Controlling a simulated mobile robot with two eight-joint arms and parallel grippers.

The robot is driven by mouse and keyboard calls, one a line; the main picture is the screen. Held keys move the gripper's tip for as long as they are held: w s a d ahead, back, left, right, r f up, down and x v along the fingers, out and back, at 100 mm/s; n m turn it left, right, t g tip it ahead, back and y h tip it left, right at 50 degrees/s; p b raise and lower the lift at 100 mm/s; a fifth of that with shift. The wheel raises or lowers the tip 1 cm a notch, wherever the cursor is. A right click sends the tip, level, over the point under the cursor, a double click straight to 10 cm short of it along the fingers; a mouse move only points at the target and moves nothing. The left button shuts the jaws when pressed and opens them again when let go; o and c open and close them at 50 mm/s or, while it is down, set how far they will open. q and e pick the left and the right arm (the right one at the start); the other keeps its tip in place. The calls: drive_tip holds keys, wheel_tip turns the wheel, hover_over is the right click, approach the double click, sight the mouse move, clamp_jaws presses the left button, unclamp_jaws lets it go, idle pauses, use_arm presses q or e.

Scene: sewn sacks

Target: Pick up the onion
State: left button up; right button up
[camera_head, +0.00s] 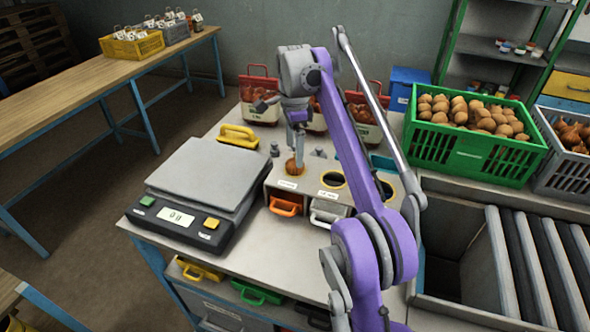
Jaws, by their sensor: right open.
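A brown-orange onion (293,168) sits on top of the grey box (268,188) at its left end, near the label. My right gripper (297,155) points straight down at the onion from above. Its fingertips are at the onion's upper part and are open; whether they touch the skin cannot be told at this size. The gripper hides part of the onion's top. My left gripper is not in view.
A scale (190,190) stands left of the box, with a yellow-handled item (238,134) behind it. Red-handled sacks stand behind.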

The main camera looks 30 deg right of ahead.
wheel_tip(320, 180, down, 5)
drive_tip(key=shift+r+b, duration=0.1)
drive_tip(key=shift+b, duration=0.6)
